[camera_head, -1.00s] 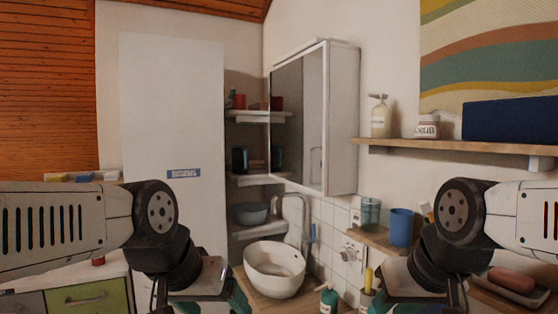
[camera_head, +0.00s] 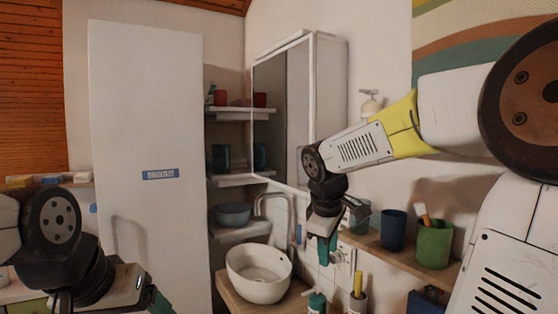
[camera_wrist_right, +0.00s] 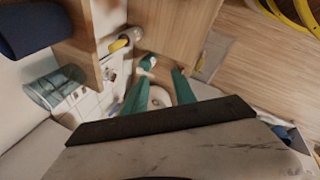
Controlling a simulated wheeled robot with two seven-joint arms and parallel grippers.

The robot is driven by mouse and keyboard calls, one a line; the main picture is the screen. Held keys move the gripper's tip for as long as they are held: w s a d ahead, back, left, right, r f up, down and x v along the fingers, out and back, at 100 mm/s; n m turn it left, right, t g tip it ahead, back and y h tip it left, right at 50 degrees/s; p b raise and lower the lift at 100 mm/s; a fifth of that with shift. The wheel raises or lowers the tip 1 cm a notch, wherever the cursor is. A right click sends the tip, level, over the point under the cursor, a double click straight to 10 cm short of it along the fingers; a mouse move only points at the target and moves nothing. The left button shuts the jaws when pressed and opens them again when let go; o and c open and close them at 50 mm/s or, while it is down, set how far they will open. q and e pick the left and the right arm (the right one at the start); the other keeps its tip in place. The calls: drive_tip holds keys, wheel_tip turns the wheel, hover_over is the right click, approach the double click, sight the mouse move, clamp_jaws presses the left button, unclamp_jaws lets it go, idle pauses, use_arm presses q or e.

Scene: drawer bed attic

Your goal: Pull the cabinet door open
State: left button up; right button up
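A wall cabinet (camera_head: 328,90) with a mirrored door (camera_head: 281,118) hangs above the sink in the head view. The door appears closed, and the right arm covers part of the cabinet's lower right side. My right gripper (camera_head: 326,252) points down below the cabinet, apart from the door. In the right wrist view its two teal fingers (camera_wrist_right: 161,85) are spread with nothing between them. My left gripper (camera_head: 158,300) is low at the left, partly cut off by the frame edge, and its opening is unclear.
A white basin (camera_head: 259,273) with a curved tap (camera_head: 272,203) stands below the cabinet. Bottles, a blue cup (camera_head: 393,230) and a green cup (camera_head: 434,243) are near the right arm. A tall white panel (camera_head: 148,150) stands at left, beside open shelves (camera_head: 240,180).

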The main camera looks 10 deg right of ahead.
drive_tip(key=w+d+r+n+h, duration=0.1)
drive_tip(key=w+r+n+h, duration=0.25)
drive_tip(key=w, duration=0.35)
drive_tip(key=w+d+r+n+h, duration=0.1)
drive_tip(key=w+r+n+h, duration=0.2)
drive_tip(key=w, duration=0.5)
drive_tip(key=w+a+r+n+t+h, duration=0.5)
drive_tip(key=w+a+r+n+h, duration=0.25)
drive_tip(key=w+a+r, duration=0.35)
hover_over(299, 184)
drive_tip(key=a, duration=0.2)
drive_tip(key=shift+s+r+n+y, duration=0.2)
drive_tip(key=shift+r+n+y, duration=0.1)
drive_tip(key=shift+y, duration=0.1)
clamp_jaws()
